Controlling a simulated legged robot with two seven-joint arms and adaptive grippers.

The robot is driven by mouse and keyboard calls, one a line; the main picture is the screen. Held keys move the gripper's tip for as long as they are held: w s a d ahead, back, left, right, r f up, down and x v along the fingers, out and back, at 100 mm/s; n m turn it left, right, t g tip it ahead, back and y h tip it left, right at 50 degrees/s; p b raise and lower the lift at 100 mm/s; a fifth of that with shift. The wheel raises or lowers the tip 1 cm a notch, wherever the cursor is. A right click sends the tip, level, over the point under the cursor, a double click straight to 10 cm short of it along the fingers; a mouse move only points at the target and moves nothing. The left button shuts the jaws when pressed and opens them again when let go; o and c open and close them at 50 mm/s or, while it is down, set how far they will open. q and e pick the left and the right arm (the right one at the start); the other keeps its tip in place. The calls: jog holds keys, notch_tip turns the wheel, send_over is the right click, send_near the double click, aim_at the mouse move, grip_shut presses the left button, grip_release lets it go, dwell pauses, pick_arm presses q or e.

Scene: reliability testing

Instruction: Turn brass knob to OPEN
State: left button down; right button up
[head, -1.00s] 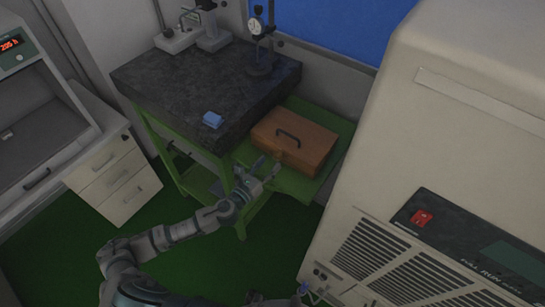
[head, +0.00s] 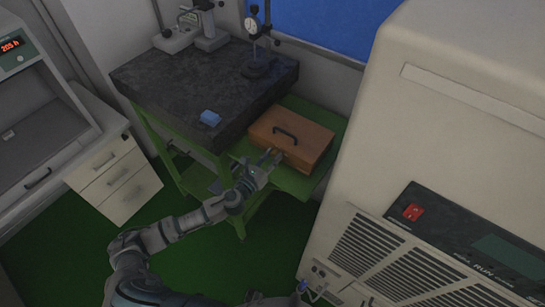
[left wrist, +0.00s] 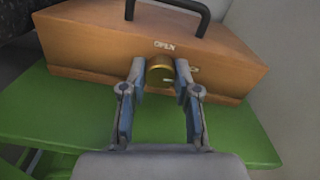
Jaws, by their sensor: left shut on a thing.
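The brass knob (left wrist: 160,72) sits on the front face of a brown wooden box (head: 306,150), below the white word OPEN (left wrist: 164,45). My left gripper (head: 271,157) reaches the box front; in the left wrist view its fingertips (left wrist: 161,70) are on either side of the knob, shut on it. The knob's sides are partly hidden by the fingers. A small pale mark (left wrist: 194,70) shows right of the knob. What seems to be my right gripper (head: 272,299) is cut off at the bottom edge; its jaws cannot be made out.
The box has a dark handle (head: 286,135) on top and rests on a green shelf (head: 292,185). A dark stone slab (head: 170,85) with a blue block (head: 210,118) stands to its left. A large beige machine (head: 440,130) stands close on the right.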

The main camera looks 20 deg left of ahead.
pick_arm(q)
jog(key=shift+w+a+n, duration=0.1)
jog(key=shift+a+n, duration=0.05)
jog(key=shift+n, duration=0.35)
jog(key=n+p, duration=0.1)
jog(key=n, duration=0.3)
jog(key=shift+r, duration=0.1)
jog(key=n+p, duration=0.1)
jog(key=n, duration=0.2)
jog(key=shift+n, duration=0.3)
jog(key=n+p, duration=0.2)
jog(key=n, duration=0.3)
jog(key=shift+n+p, duration=0.75)
jog(key=shift+n, duration=1.35)
